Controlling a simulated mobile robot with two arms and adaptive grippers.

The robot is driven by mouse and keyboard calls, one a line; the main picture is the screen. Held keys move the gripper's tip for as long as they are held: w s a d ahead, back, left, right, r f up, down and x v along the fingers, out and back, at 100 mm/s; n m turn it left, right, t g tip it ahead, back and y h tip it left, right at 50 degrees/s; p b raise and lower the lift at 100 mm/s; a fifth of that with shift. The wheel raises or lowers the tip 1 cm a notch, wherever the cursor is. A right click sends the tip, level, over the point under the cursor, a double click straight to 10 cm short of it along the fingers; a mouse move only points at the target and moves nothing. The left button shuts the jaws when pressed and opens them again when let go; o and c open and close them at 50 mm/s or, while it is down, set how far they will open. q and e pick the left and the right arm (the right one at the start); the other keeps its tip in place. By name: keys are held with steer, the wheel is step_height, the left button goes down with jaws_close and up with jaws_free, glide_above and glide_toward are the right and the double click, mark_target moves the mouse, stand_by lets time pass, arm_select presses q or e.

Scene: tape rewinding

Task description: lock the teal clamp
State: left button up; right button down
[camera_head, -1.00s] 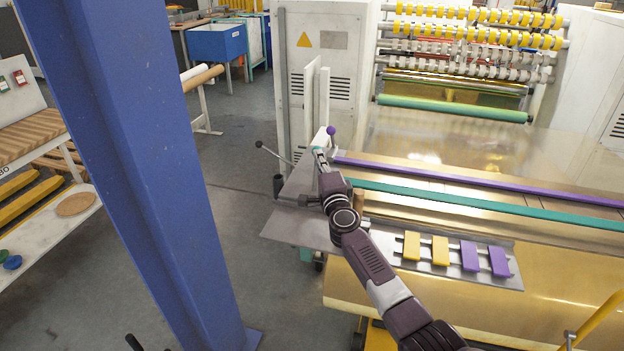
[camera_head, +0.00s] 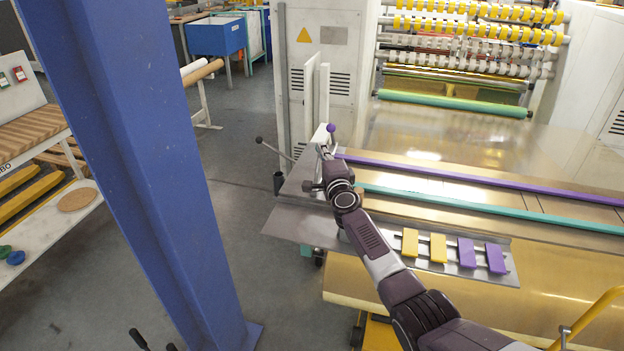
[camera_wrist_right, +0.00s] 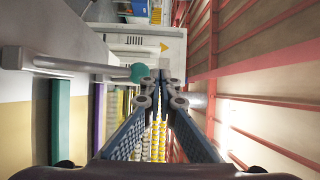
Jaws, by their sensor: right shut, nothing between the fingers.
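The teal clamp bar (camera_head: 500,209) lies across the metal table, in front of the purple bar (camera_head: 480,176). In the right wrist view the teal bar (camera_wrist_right: 60,125) is at the left. A grey lever (camera_wrist_right: 85,67) with a teal knob (camera_wrist_right: 138,72) shows there in the upper left. My right gripper (camera_wrist_right: 162,78) is shut and empty, its tips just right of the knob; I cannot tell whether they touch. In the head view my right gripper (camera_head: 325,150) is at the table's left end, and the teal knob cannot be made out. My left gripper is not in view.
A purple knob (camera_head: 331,128) stands just beyond my right gripper. A black-knobbed lever (camera_head: 272,150) sticks out left of the machine. Yellow and purple tabs (camera_head: 438,248) sit on the front plate. A blue column (camera_head: 140,170) stands at the left, with free floor beside it.

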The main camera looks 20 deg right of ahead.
steer(key=shift+w+d+f+m+g+p, duration=0.2)
steer(key=shift+w+d+p, duration=0.15)
steer(key=shift+w, duration=0.2)
steer(key=shift+w+d+f+m+g+p, duration=0.1)
steer(key=shift+w+d+g+p, duration=0.1)
steer(key=shift+w+d+p, duration=0.25)
steer(key=shift+w, duration=0.15)
stand_by(0.4)
steer(key=shift+f, duration=0.15)
